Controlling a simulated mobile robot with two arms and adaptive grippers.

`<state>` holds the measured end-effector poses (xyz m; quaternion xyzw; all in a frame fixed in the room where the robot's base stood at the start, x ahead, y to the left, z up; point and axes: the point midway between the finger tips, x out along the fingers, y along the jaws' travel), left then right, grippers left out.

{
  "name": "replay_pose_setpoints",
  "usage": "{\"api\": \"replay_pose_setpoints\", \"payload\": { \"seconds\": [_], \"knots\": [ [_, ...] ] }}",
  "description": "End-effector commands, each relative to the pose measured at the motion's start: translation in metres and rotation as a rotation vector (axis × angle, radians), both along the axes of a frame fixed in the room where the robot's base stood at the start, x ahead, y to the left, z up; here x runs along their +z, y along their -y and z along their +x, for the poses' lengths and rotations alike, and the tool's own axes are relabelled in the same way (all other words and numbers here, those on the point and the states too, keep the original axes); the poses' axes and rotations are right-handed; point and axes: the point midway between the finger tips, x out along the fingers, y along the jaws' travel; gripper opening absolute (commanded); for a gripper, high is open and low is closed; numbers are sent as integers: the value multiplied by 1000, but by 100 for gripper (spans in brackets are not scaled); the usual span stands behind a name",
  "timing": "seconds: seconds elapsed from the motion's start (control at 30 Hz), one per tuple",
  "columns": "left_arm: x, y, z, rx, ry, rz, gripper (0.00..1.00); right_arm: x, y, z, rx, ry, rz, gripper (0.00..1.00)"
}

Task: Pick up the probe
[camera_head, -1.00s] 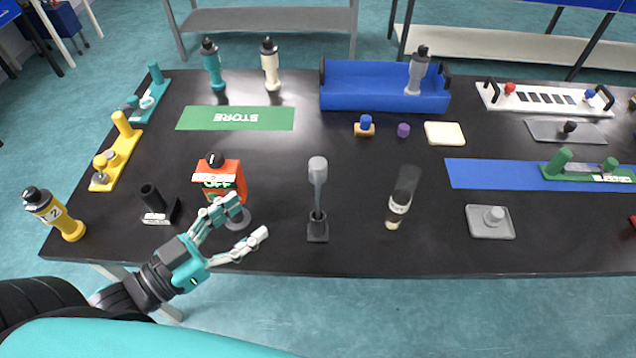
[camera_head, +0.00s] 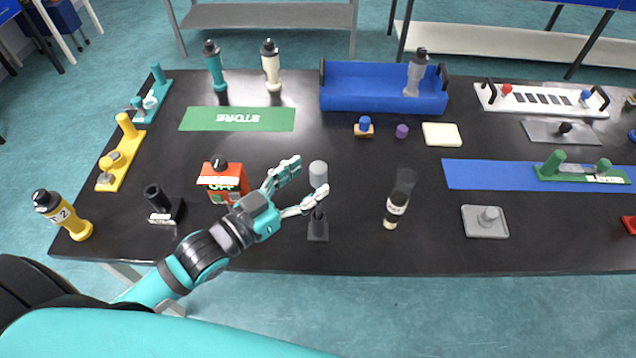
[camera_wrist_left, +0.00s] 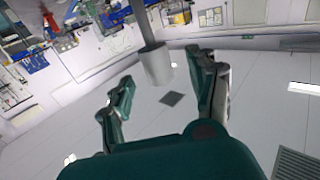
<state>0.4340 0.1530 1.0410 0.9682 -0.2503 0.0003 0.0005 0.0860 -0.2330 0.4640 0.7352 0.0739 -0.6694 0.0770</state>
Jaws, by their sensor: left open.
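The probe (camera_head: 318,174), with a grey cylindrical head, stands upright in a small black holder (camera_head: 317,232) near the table's front edge. My left gripper (camera_head: 304,181) is open, its fingertips reaching toward the probe from the left. One finger points past the head's left side, and the other covers the shaft in the head view. In the left wrist view, the grey cylinder of the probe (camera_wrist_left: 157,66) shows ahead, between and beyond the spread fingers. I cannot tell whether they touch it. My right gripper is out of view.
An orange box (camera_head: 222,182) stands just behind my left wrist. A black-and-clear vial (camera_head: 396,208) stands right of the probe. A black holder (camera_head: 163,208) and a yellow bottle (camera_head: 70,220) are at left, a grey plate (camera_head: 484,228) at right.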

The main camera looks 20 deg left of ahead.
Motion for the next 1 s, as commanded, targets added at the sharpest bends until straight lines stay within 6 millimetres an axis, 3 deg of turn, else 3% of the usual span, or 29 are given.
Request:
{"api": "replay_pose_setpoints", "payload": {
  "seconds": [0.03,0.2,0.5,0.9,1.0],
  "knots": [
    [7,5,9,1,3,-2,59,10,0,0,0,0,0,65],
    [4,16,27,0,2,0,59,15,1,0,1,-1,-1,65],
    [2,18,30,0,0,1,59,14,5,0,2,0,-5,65],
    [2,18,30,0,0,1,7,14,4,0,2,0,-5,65],
    [2,18,30,0,0,1,0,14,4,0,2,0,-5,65]
  ]
}}
